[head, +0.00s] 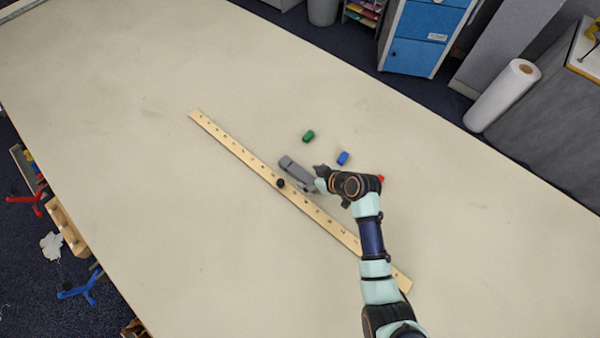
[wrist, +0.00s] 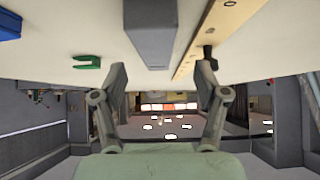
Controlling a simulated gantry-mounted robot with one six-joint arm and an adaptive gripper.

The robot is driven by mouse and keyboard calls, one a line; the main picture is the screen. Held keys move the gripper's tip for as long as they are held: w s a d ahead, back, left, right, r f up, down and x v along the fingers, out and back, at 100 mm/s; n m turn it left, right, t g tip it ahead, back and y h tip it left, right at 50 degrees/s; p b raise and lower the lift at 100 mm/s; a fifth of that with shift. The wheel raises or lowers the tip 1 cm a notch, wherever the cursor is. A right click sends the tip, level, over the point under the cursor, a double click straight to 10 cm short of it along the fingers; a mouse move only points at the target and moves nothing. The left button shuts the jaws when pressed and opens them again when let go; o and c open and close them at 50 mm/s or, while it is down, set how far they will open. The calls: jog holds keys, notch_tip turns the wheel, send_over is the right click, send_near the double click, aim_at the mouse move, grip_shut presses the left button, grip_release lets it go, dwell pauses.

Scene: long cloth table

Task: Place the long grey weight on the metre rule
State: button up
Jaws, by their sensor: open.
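The long grey weight (head: 291,165) lies on the cloth table just above the middle of the metre rule, apart from it. In the wrist view the weight (wrist: 150,32) points in between my fingers. The pale wooden metre rule (head: 235,149) runs diagonally, with a black knob (head: 280,183) near its middle. The rule (wrist: 216,32) also shows right of the weight in the wrist view. My gripper (head: 315,181) is open at the weight's lower right end, its fingers (wrist: 162,72) apart on either side of the weight's line. My arm hides part of the rule's lower right.
A green block (head: 308,136), a blue block (head: 343,158) and a partly hidden red block (head: 381,178) lie above and right of the weight. The green block (wrist: 87,62) is near one finger in the wrist view. The table's left side is clear.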

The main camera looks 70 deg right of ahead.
aim_at(300, 172)
jog(key=x, duration=0.6)
jog(key=shift+w+d+r, duration=0.1)
jog(key=shift+w+d, duration=0.1)
jog(key=shift+d, duration=0.15)
jog(key=shift+c, duration=0.3)
jog(key=c, duration=1.3)
grip_shut()
jog(key=shift+r, duration=0.15)
